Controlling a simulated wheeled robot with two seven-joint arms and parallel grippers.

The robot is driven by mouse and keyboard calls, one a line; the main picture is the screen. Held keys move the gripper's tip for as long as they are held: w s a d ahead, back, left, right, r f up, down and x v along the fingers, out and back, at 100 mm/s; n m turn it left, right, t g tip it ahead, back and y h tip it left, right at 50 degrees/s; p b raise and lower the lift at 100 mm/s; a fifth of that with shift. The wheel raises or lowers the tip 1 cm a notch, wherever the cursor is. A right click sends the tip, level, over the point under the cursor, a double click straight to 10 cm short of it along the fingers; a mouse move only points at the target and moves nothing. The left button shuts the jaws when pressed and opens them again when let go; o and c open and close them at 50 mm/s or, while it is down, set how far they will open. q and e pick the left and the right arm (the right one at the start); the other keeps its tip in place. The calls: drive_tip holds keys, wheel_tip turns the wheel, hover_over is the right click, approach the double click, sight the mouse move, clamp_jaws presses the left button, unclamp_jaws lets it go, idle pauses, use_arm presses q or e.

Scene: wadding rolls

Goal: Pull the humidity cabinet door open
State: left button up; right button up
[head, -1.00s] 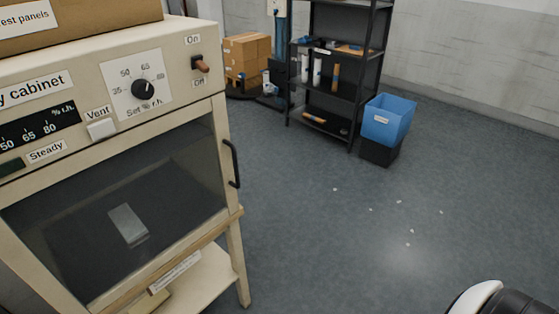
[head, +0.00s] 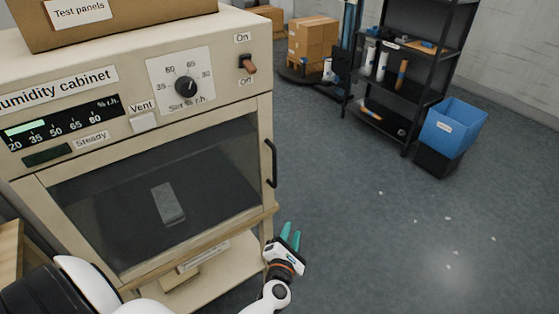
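The cream humidity cabinet (head: 100,135) stands at the left in the head view. Its glass door (head: 210,165) is shut, and a small grey block (head: 168,203) shows inside through the glass. The black door handle (head: 271,164) is on the door's right edge. My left gripper (head: 291,236) has teal fingers that stand apart with nothing between them. It is below the handle and a little to its right, not touching it. My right gripper is not in view.
A cardboard box labelled Test panels (head: 120,18) sits on the cabinet. A black shelf rack (head: 410,70) and a blue bin (head: 452,127) stand at the back right. The floor (head: 370,235) right of the cabinet is mostly clear, with small white bits on it.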

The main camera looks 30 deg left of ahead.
sight(274, 168)
use_arm(q)
drive_tip(key=a+r+n+y, duration=0.2)
drive_tip(key=a+r+n, duration=0.1)
drive_tip(key=r+n, duration=0.3)
drive_tip(key=a+r+n+y, duration=0.3)
drive_tip(key=r+n, duration=0.3)
drive_tip(key=shift+g, duration=0.4)
drive_tip(key=p+x, duration=0.1)
drive_tip(key=x, duration=0.4)
drive_tip(key=p+x, duration=0.1)
drive_tip(key=x, duration=0.5)
drive_tip(key=shift+w+d+p, duration=0.3)
drive_tip(key=shift+d+p, duration=0.05)
drive_tip(key=shift+p, duration=0.05)
drive_tip(key=shift+w+a, duration=0.3)
drive_tip(key=shift+w, duration=0.05)
clamp_jaws()
